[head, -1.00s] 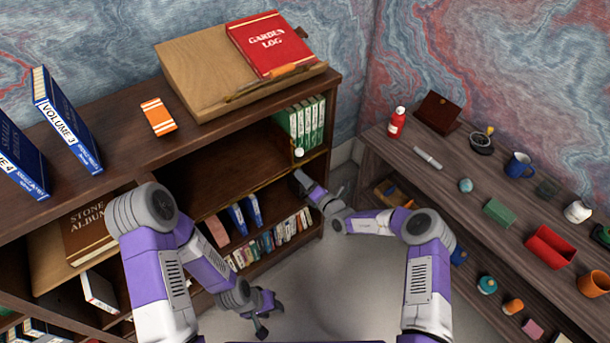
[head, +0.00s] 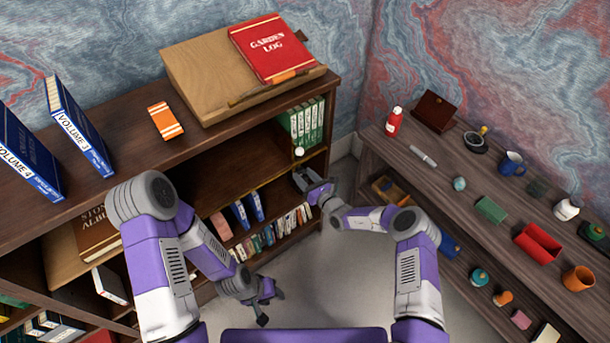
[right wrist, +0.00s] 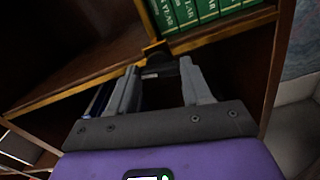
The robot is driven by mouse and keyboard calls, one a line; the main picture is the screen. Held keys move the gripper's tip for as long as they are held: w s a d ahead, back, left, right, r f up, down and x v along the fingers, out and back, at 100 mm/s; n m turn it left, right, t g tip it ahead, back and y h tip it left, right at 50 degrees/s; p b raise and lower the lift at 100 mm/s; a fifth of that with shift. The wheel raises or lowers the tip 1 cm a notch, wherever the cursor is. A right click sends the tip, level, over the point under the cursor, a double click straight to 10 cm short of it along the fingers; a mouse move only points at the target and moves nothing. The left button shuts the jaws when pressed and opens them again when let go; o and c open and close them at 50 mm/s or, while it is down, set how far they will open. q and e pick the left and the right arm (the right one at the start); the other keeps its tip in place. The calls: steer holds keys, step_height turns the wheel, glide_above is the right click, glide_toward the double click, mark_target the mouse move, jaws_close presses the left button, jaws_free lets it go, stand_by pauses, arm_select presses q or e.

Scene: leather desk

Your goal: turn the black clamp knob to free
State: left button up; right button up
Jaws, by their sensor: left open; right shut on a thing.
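My right gripper (head: 304,179) is at the front edge of the bookcase's upper shelf, below the green books. In the right wrist view, its two fingers (right wrist: 159,68) are shut on a small dark piece between their tips, which I take to be the black clamp knob (right wrist: 160,70). The fingers and shadow hide most of the knob, so its turn angle cannot be read. A black part with a yellowish base (right wrist: 156,53) shows just beyond the tips, by the shelf edge. My left gripper (head: 272,304) is open and empty, low over the floor.
Green books (head: 302,122) stand on the shelf just above my right gripper. A wooden slope with a red Garden Log (head: 270,49) sits on the bookcase top. A side shelf (head: 455,165) with small objects stands to the right. The floor between (head: 330,280) is clear.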

steer(key=shift+n, duration=0.5)
steer(key=o, duration=1.1)
steer(key=shift+c, duration=0.2)
steer(key=p+v, duration=0.2)
steer(key=v, duration=0.5)
steer(key=shift+s, duration=0.2)
steer(key=shift+d, duration=0.15)
